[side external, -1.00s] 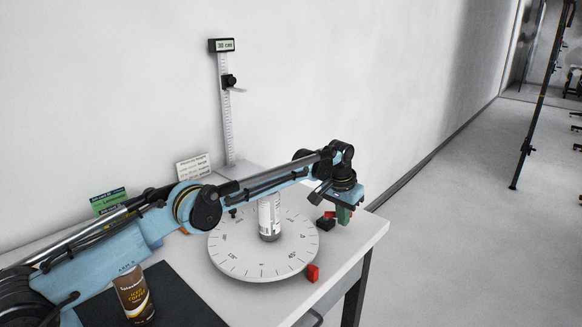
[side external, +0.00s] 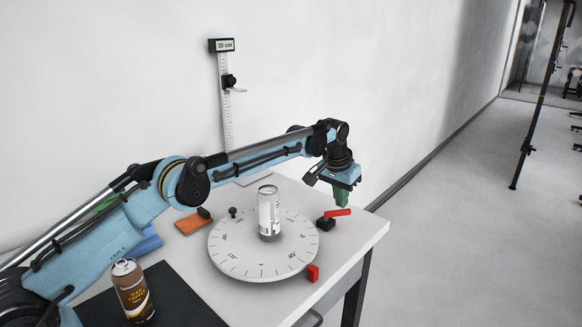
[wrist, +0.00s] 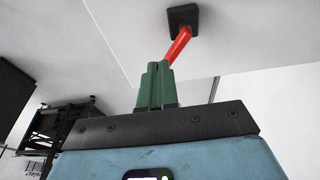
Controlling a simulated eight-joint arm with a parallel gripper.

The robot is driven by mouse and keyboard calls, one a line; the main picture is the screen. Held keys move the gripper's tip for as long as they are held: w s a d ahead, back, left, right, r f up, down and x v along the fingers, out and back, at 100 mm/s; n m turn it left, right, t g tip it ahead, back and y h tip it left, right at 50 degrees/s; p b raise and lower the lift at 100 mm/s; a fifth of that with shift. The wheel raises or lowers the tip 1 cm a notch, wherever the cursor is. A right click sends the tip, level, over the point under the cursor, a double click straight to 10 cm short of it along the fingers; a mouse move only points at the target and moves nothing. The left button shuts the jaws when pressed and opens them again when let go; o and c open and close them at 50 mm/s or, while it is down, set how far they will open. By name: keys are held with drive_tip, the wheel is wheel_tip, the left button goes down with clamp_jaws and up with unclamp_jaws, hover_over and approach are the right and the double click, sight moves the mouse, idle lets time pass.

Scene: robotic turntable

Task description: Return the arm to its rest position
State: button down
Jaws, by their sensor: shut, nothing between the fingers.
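My gripper (side external: 342,204) hangs pointing down on the bent arm above the right side of the table. Its green fingers are shut and empty, and they also show together in the wrist view (wrist: 157,68). A red lever on a black base (side external: 337,213) is just below and beside the fingertips. In the wrist view the red lever (wrist: 180,45) runs from its black base toward the fingers; I cannot tell whether they touch. A white and grey can (side external: 269,213) stands upright on the round turntable (side external: 235,255), left of my gripper.
A brown can (side external: 133,290) stands on a black mat (side external: 185,300) at the front left. A red block (side external: 313,273) sits at the turntable's front right edge. A height gauge (side external: 226,110) stands behind. An orange item (side external: 192,222) lies left of the turntable.

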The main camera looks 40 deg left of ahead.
drive_tip(key=s+a+r+t, duration=0.2)
drive_tip(key=s+r, duration=1.1)
drive_tip(key=s, duration=0.1)
drive_tip(key=s+f+t, duration=0.1)
drive_tip(key=s+f, duration=0.2)
drive_tip(key=s, duration=0.7)
drive_tip(key=s+a+f+t, duration=0.1)
drive_tip(key=s+f, duration=0.2)
drive_tip(key=s, duration=0.7)
drive_tip(key=shift+s+a+f, duration=0.15)
drive_tip(key=shift+f, duration=0.1)
drive_tip(key=c, duration=1.8)
unclamp_jaws()
